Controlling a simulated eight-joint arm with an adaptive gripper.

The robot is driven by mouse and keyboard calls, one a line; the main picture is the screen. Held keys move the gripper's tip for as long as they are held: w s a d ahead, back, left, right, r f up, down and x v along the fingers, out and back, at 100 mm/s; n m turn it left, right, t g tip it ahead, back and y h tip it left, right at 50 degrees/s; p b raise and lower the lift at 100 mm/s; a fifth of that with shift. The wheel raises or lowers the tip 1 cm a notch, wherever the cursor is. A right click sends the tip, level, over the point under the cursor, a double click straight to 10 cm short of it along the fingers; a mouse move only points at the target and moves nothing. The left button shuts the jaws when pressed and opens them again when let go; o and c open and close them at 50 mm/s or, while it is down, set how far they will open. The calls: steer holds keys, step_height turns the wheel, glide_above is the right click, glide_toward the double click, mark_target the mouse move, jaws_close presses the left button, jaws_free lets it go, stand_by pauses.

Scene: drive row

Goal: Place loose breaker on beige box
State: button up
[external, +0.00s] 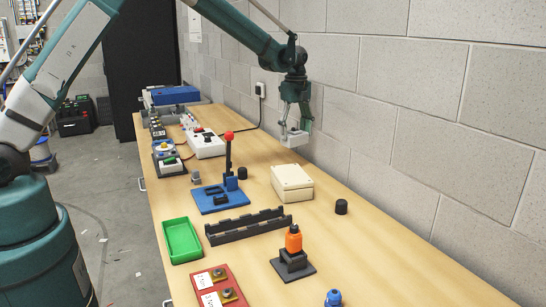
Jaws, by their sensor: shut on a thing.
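The beige box (292,180) sits closed on the wooden table, near its wall side. My gripper (296,126) points down and is shut on a small pale grey piece, which looks like the loose breaker (293,138). The piece hangs in the air above and apart from the beige box, and appears a little behind it in the picture. The fingers partly cover the piece, and its details are too small to tell.
A blue base with an upright red-knobbed lever (228,140) stands left of the box. A black cap (341,207) lies to its right. A black slotted rail (246,226), a green tray (182,241) and an orange-topped stand (293,240) are nearer. The block wall (450,130) bounds the right side.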

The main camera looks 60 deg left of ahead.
steer(key=s+d+r+m+p, duration=0.1)
steer(key=s+d+r+p, duration=0.1)
steer(key=s+d, duration=0.3)
steer(key=s+d+r+m+p, duration=0.1)
steer(key=s+d+r, duration=0.3)
steer(key=d, duration=0.7)
steer(key=shift+s+d+p, duration=0.25)
steer(key=shift+s+p, duration=0.3)
steer(key=shift+s, duration=0.25)
glide_toward(291, 173)
steer(key=shift+s+d+f, duration=0.1)
steer(key=shift+d+f, duration=0.1)
steer(key=shift+f, duration=1.85)
steer(key=shift+f, duration=0.2)
